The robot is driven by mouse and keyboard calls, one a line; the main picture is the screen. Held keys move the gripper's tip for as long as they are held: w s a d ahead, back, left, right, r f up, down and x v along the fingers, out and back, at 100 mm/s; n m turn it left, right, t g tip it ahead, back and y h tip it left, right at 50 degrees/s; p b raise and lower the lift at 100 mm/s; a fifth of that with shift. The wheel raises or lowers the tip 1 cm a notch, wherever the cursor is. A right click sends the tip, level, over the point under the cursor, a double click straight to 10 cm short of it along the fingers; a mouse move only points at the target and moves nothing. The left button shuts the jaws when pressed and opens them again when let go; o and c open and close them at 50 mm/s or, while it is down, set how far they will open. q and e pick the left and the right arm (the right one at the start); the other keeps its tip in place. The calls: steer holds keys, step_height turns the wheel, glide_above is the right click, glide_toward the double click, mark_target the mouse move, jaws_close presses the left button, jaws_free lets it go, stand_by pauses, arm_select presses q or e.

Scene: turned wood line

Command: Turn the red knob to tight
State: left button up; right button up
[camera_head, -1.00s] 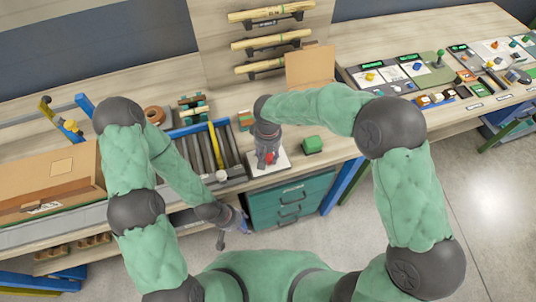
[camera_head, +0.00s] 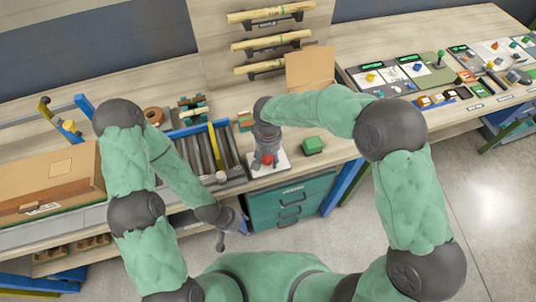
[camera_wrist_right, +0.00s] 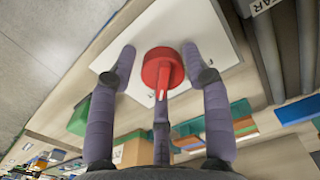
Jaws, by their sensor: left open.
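The red knob (camera_wrist_right: 162,72) sits on a white plate (camera_wrist_right: 212,30), and a red bar or pointer on it points down in the right wrist view. In the head view the knob (camera_head: 267,160) is mostly covered by my right gripper (camera_head: 266,158). In the wrist view the fingers of my right gripper (camera_wrist_right: 158,65) stand apart on either side of the knob. A gap shows at the left finger; the right finger is very near the knob, and I cannot tell whether it touches. My left gripper (camera_head: 233,231) is open and empty, low in front of the bench edge.
A green block (camera_head: 312,146) stands right of the plate. A roller conveyor (camera_head: 203,152) lies left of it, with a cardboard box (camera_head: 62,165) further left. Green drawers (camera_head: 290,203) are below the bench. Panels with small parts fill the right bench.

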steer(key=shift+r, duration=0.1)
steer(key=shift+w+r, duration=0.1)
steer(key=shift+r, duration=0.1)
step_height(320, 180, up, 12)
steer(key=shift+f, duration=0.2)
stand_by(0.4)
steer(key=shift+f, duration=0.1)
stand_by(0.4)
